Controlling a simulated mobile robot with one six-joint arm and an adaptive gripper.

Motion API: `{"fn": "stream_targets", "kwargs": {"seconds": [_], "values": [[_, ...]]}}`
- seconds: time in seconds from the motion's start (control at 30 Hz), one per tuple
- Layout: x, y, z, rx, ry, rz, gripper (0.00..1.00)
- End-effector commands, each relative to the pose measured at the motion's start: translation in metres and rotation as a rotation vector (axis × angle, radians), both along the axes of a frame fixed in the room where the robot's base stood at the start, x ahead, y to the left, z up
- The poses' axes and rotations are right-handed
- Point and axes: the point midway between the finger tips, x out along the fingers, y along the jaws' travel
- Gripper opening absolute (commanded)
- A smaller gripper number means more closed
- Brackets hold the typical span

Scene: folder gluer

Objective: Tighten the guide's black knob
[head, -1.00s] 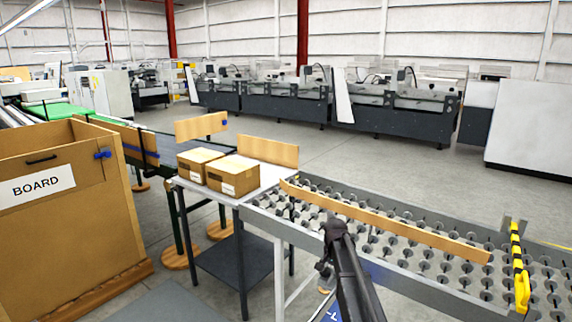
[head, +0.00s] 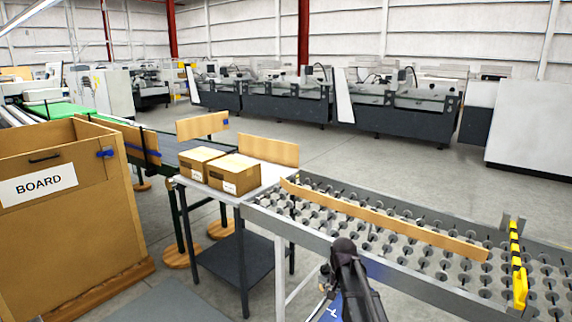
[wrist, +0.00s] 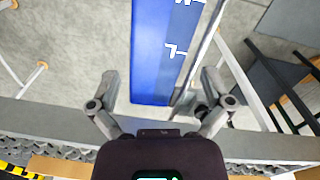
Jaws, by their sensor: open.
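The guide appears to be the long wooden rail (head: 390,222) lying diagonally across the ball table. I cannot clearly make out its black knob. A small dark round part (wrist: 201,113) shows beside my right finger in the wrist view, but I cannot tell whether it is the knob. My gripper (wrist: 162,80) is open, its two fingers spread wide with nothing held between them. A blue panel with white lettering (wrist: 160,50) shows beyond and below the gap. In the head view my dark arm stands at the table's near edge and hides part of it.
The ball table (head: 300,232) has a grey metal rim and a yellow-black striped bar (head: 516,265) at right. Two cardboard boxes (head: 234,174) sit on a small side table (head: 190,187). A large BOARD bin (head: 70,235) stands at left.

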Motion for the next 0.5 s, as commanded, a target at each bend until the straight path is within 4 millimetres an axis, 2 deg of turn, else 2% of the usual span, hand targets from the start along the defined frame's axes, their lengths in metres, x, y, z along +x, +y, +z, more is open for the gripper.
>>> {"fn": "stream_targets", "kwargs": {"seconds": [0.03,0.2,0.4,0.5], "values": [[-0.027,-0.001,0.000,0.000,0.000,0.033,1.00],[-0.095,-0.002,-0.002,0.000,0.000,0.179,1.00],[-0.156,-0.003,-0.002,0.000,0.000,0.324,1.00],[-0.173,-0.003,-0.003,0.000,0.000,0.367,1.00]]}}
